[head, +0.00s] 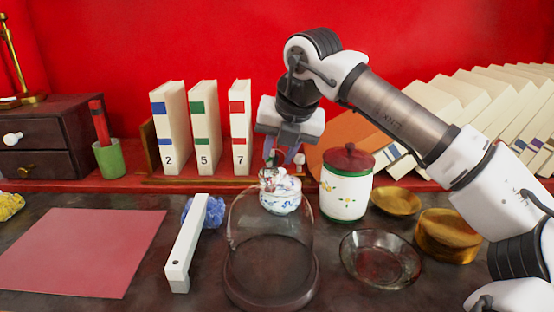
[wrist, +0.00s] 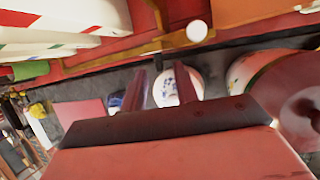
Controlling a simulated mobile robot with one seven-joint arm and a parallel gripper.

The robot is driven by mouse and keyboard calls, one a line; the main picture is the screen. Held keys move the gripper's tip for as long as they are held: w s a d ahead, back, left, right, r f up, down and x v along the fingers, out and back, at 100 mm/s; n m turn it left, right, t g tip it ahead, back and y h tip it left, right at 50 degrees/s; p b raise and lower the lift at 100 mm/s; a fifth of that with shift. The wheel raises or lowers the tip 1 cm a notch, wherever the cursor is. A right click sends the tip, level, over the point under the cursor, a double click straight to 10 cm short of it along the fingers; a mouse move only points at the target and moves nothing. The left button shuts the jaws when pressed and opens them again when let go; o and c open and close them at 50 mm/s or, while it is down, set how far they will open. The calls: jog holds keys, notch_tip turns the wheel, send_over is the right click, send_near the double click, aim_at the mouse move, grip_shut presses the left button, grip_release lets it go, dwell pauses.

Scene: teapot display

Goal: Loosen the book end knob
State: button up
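The book end knob is a small round white knob (wrist: 197,31), seen in the wrist view at the top, on a wooden strip. In the head view a small white knob (head: 299,158) shows just right of my fingers, partly hidden by them. An orange-brown book end board (head: 345,130) leans behind my gripper. My gripper (head: 282,157) points down in front of the shelf, over the teapot. Its two fingers stand apart with nothing held between them; they also show in the wrist view (wrist: 162,88). The knob lies outside the fingers, and I see no contact.
A blue-and-white teapot (head: 281,199) stands below my gripper, behind a glass dome (head: 270,240). A white jar with a red lid (head: 346,190) stands close right. Upright books (head: 204,130) stand left; leaning books (head: 500,100) lie right. A red mat (head: 80,250) lies front left.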

aim_at(273, 161)
jog(key=shift+x, duration=1.1)
grip_shut()
jog(key=h, duration=0.2)
jog(key=a+n+h, duration=0.1)
jog(key=h, duration=0.2)
jog(key=shift+r+h+p, duration=0.1)
jog(key=shift+h+p, duration=0.2)
jog(key=shift+p, duration=0.1)
jog(key=shift+a+f+n+h+p, duration=0.15)
jog(key=shift+n+h+p, duration=0.15)
jog(key=shift+h, duration=0.75)
jog(key=shift+a+f+n+h+p, duration=0.15)
jog(key=shift+n+h, duration=0.15)
jog(key=shift+h, duration=0.75)
jog(key=shift+d, duration=0.1)
